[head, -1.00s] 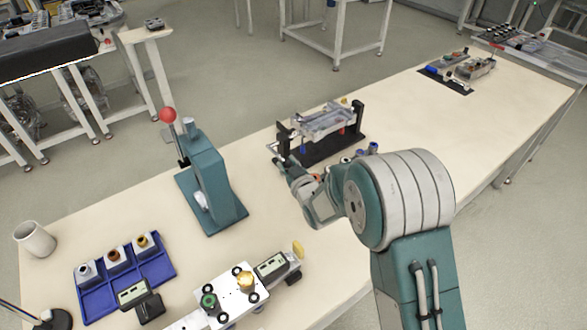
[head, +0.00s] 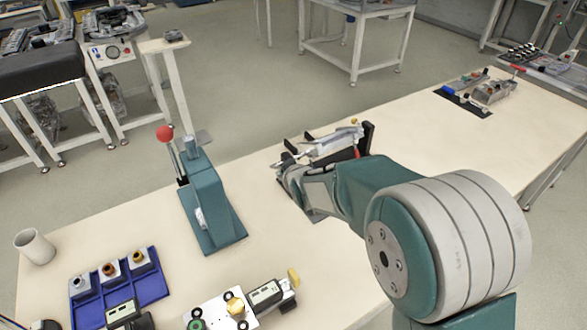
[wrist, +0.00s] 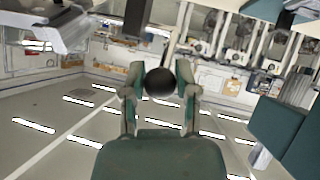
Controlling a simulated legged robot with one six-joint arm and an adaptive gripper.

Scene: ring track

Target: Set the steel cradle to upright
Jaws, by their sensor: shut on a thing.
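The steel cradle (head: 335,143) sits between the dark uprights of a black stand (head: 368,137) in the middle of the long bench. It looks tilted, with its face turned partly toward me; its exact angle is hard to read. My gripper (head: 286,168) is at the cradle's left end, in front of the stand. In the wrist view my gripper (wrist: 160,88) is shut on a round black knob (wrist: 160,83), one finger on each side. How the knob joins the cradle is hidden. Part of a grey metal frame shows at the top left of the wrist view.
A green lever press (head: 210,200) with a red ball stands left of my gripper. A blue tray (head: 150,290) with several fittings and a white plate fixture (head: 220,312) lie at the front. My forearm hides part of the bench.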

